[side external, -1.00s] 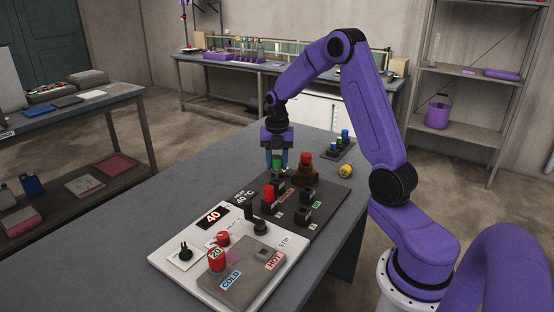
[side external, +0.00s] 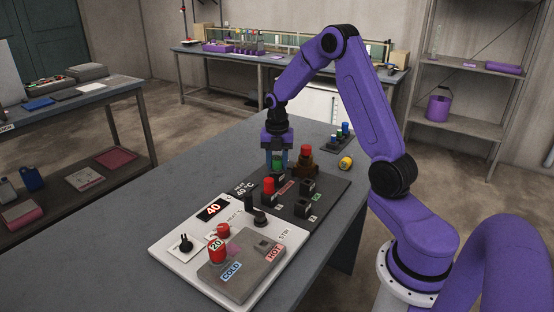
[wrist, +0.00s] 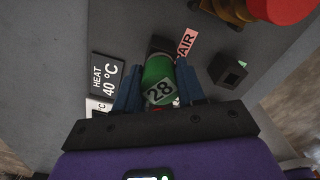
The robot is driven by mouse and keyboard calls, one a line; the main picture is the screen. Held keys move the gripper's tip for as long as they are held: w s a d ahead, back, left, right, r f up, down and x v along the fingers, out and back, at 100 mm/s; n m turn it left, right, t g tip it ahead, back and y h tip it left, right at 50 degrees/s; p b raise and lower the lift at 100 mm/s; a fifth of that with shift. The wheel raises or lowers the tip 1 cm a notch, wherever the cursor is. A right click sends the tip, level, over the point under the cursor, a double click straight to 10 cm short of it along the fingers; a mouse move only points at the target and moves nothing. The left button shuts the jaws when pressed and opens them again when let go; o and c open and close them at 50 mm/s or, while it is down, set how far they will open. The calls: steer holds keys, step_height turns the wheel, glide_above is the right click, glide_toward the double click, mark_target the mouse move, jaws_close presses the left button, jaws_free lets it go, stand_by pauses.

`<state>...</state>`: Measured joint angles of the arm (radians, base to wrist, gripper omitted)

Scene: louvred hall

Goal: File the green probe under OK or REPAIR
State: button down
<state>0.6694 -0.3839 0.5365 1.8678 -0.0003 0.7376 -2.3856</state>
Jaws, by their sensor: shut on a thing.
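The green probe (wrist: 158,80), marked 28, is upright between the blue fingers of my gripper (wrist: 160,97). In the side view my gripper (side external: 277,158) is shut on the green probe (side external: 278,163), at the far left of the dark board (side external: 328,187). A black socket (wrist: 160,46) shows just beyond the probe; I cannot tell whether the probe's lower end is in it. The pink REPAIR label (wrist: 187,42) is partly hidden beside it. The green OK label (side external: 316,198) lies near empty-looking black sockets (side external: 308,186).
A red probe (side external: 268,187) stands on the dark board. A red-topped brown stand (side external: 305,165) is close right of my gripper. The white panel (side external: 180,262) in front carries a 40 display (side external: 211,209), a red 20 probe (side external: 217,251) and a COLD/HOT plate (side external: 243,270).

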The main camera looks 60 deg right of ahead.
steer(key=c, duration=0.6)
jaws_free()
steer(key=shift+r, duration=2.5)
step_height(320, 180, up, 17)
steer(key=shift+r, duration=0.2)
